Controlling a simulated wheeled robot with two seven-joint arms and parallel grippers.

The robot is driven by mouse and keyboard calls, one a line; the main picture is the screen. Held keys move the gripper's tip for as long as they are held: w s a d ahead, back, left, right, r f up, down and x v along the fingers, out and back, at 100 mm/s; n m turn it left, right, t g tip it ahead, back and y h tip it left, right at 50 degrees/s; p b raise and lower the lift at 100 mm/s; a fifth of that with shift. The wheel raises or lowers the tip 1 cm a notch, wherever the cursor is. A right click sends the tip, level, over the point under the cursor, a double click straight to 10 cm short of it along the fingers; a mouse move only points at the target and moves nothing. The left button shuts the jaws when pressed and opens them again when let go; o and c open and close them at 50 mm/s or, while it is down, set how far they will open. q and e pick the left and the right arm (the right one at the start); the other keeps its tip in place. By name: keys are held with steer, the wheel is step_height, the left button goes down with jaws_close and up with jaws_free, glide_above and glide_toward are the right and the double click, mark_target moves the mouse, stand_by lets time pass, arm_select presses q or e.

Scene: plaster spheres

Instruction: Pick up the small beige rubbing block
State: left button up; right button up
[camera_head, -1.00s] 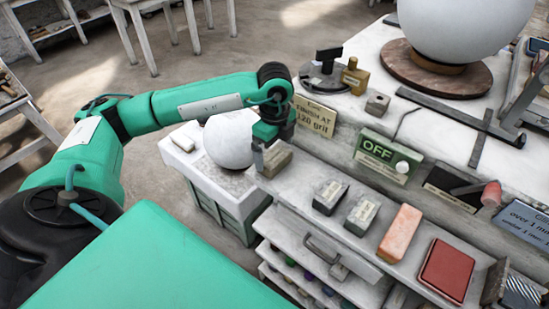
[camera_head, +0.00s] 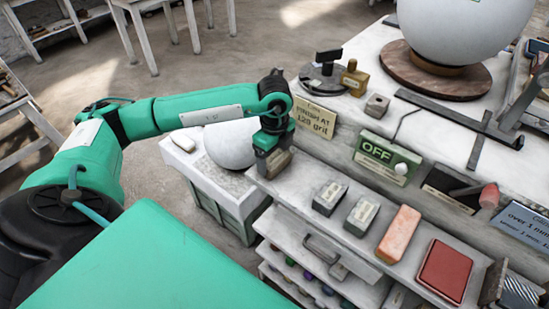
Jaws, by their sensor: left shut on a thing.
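The small beige rubbing block (camera_head: 279,165) is at the far left end of the white shelf (camera_head: 300,178), in the head view. My left gripper (camera_head: 271,154) comes down over it from above and is shut on it. The jaws hide part of the block. I cannot tell whether its underside touches the shelf or is slightly above it. My right gripper is not in view.
Two grey labelled blocks (camera_head: 329,197) (camera_head: 362,216), an orange-pink block (camera_head: 399,234) and a red pad (camera_head: 444,270) stand along the shelf to the right. An OFF sign (camera_head: 378,152) stands behind the shelf.

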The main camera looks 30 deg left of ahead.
arm_select(q)
step_height(320, 180, up, 11)
steer(key=b, duration=0.2)
step_height(320, 180, up, 7)
glide_above(275, 157)
step_height(275, 157, up, 2)
steer(key=shift+r, duration=0.1)
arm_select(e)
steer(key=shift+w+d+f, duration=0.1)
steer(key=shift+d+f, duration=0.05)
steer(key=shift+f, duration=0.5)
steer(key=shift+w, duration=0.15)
arm_select(q)
steer(key=o, duration=0.6)
steer(key=c, duration=0.4)
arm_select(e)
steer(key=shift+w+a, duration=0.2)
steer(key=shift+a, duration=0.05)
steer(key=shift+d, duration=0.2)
